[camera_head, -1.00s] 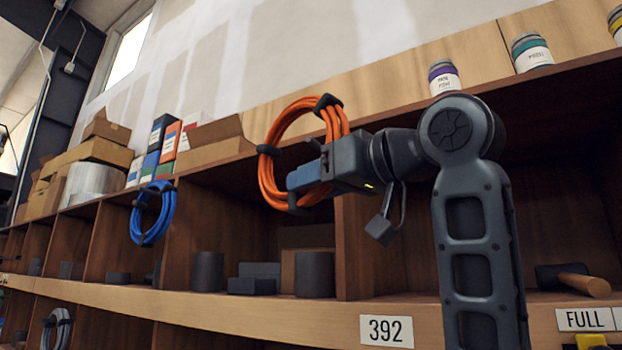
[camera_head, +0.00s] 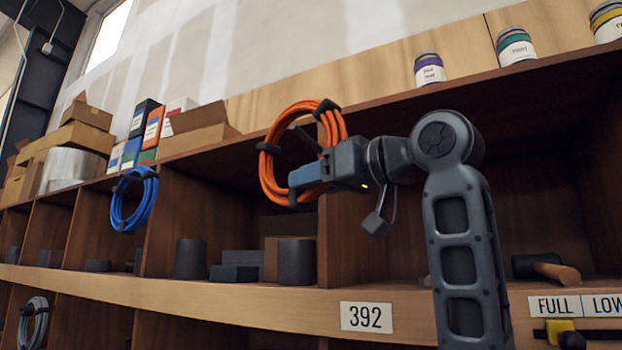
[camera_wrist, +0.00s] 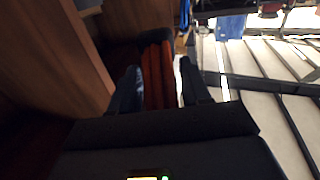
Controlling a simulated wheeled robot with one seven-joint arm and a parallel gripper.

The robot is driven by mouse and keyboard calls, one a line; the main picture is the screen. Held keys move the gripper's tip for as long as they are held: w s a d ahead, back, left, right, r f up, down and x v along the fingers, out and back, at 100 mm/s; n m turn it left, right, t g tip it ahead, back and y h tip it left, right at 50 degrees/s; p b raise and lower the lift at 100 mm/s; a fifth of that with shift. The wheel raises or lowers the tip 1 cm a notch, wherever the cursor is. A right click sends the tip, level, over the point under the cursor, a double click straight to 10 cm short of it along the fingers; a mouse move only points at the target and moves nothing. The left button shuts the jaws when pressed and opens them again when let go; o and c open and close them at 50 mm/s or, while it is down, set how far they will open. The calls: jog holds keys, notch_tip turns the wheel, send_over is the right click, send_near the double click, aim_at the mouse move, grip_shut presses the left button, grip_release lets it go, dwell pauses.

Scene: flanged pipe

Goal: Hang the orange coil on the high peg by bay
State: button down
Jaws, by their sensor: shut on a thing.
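The orange coil (camera_head: 272,181) is a ring of cable with black ties, upright in front of the shelf's upper edge. My gripper (camera_head: 308,176) is shut on the coil's right-hand side. In the wrist view the coil (camera_wrist: 158,78) shows as orange-red strands between my two fingers (camera_wrist: 160,88). A dark slanted bar (camera_head: 304,137) shows inside the coil's ring; I cannot tell whether it is a peg or a finger. No other peg is clear near the coil. The bay with label 392 (camera_head: 367,317) is below and right of it.
A blue coil (camera_head: 118,204) hangs at the shelf front to the left. A grey coil (camera_head: 34,324) hangs lower left. Boxes (camera_head: 200,128) and paint cans (camera_head: 429,69) stand on top. Dark blocks and cylinders (camera_head: 296,262) sit in the bays.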

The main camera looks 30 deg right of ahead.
jog(key=shift+w+d, duration=0.6)
jog(key=shift+d, duration=0.25)
jog(key=shift+w+d+f, duration=0.35)
jog(key=shift+d+f, duration=0.1)
jog(key=shift+f, duration=0.05)
jog(key=c, duration=0.7)
grip_release()
jog(key=shift+o, duration=1.3)
jog(key=shift+f, duration=0.15)
jog(key=b+v, duration=0.2)
jog(key=v, duration=0.6)
